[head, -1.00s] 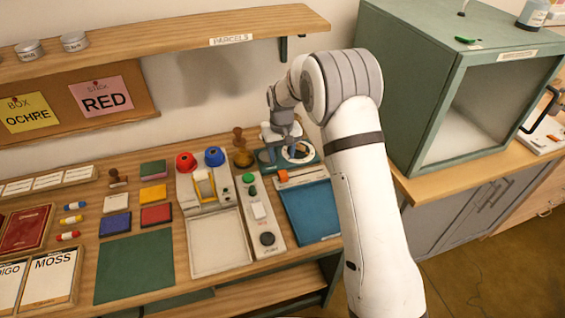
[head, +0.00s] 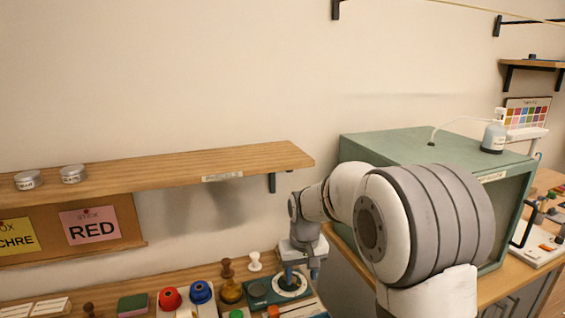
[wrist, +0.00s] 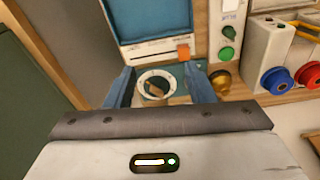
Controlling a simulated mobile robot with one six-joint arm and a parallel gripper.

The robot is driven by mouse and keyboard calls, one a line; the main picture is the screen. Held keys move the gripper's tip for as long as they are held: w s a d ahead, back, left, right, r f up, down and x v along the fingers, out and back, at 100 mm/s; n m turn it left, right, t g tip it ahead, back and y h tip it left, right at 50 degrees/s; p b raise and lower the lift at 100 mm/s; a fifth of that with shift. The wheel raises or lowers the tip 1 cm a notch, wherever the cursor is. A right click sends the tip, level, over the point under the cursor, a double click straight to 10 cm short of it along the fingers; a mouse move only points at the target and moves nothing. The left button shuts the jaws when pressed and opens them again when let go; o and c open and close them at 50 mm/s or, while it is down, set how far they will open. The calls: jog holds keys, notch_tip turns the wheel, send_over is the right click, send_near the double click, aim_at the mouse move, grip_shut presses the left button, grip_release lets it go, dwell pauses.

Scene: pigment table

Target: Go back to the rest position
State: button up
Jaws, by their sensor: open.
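My gripper (head: 303,272) hangs over the teal device with a white ring at the back of the bench. In the wrist view its two blue fingers (wrist: 160,78) are apart, with nothing held between them. The white ring (wrist: 154,86) on its teal base shows between and below the fingers. The same teal device (head: 262,292) is partly covered by the gripper in the head view. I cannot tell the exact gap between fingertips and device.
A shelf (head: 240,163) with two tins runs above the bench, left of my arm. A green cabinet (head: 400,147) stands close on the right. A white stamp (head: 254,262), a brown stamp (head: 227,268), a red knob (head: 169,298) and a blue knob (head: 201,292) are left of the gripper.

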jog(key=s+d+r+m, duration=0.1)
jog(key=s+d+r, duration=0.1)
jog(key=s, duration=0.6)
jog(key=s+d+r+t, duration=0.1)
jog(key=s+d+r, duration=0.1)
jog(key=s+d, duration=0.3)
jog(key=s+d+r+m+t, duration=0.1)
jog(key=s+d+r, duration=0.2)
jog(key=s, duration=1)
jog(key=shift+d+m, duration=0.15)
jog(key=shift+m, duration=0.15)
jog(key=shift+c, duration=0.3)
dwell(0.5)
